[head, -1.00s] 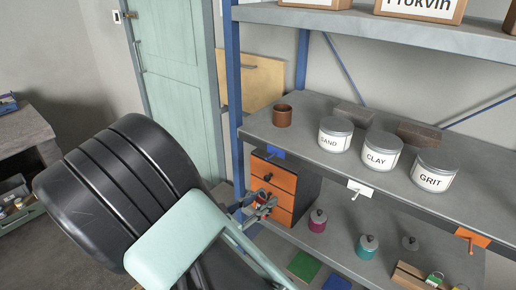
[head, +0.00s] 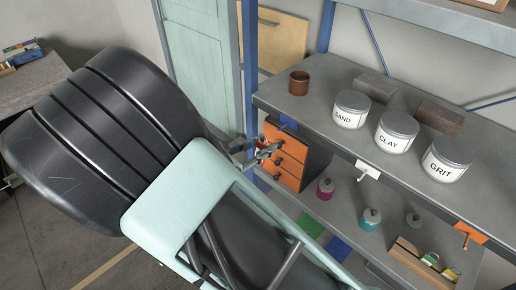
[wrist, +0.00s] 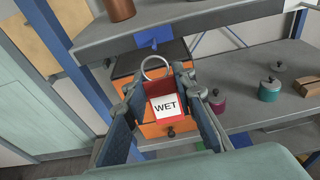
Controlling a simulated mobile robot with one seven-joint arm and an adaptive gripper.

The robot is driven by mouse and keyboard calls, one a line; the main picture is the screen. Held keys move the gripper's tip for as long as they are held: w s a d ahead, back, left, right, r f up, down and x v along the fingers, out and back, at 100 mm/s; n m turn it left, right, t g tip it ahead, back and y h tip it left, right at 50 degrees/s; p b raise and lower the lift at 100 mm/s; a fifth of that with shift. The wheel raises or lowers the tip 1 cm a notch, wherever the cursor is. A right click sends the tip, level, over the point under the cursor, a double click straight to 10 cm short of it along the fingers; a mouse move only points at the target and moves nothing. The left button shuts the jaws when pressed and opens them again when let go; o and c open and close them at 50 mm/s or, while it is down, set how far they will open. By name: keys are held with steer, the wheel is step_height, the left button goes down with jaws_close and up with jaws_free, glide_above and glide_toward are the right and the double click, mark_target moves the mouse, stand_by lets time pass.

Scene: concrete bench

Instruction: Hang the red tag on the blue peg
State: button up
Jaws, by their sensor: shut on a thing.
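The red tag (wrist: 152,88) shows in the wrist view, with a white face reading "WET" and a metal ring at its top. My gripper (wrist: 162,100) is shut on the tag, one finger on each side, with the ring standing clear above. In the head view my gripper (head: 258,153) is small, and the tag is hard to make out there. The blue peg (head: 288,124) is on the shelf's front edge at its left end. In the wrist view the blue peg (wrist: 153,42) is beyond and above the ring, apart from it.
A white peg (head: 367,170) and an orange peg (head: 470,234) are farther right on the same shelf edge. An orange drawer unit (head: 290,155) stands below the blue peg. A blue upright (head: 250,65) is close to the left. Labelled tins and a brown cup (head: 299,83) stand on the shelf.

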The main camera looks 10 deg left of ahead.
steer(key=b+x, duration=0.2)
steer(key=x, duration=0.5)
steer(key=shift+w+d+r, duration=0.15)
steer(key=shift+w+d, duration=0.1)
stand_by(0.5)
stand_by(0.6)
steer(key=o, duration=0.9)
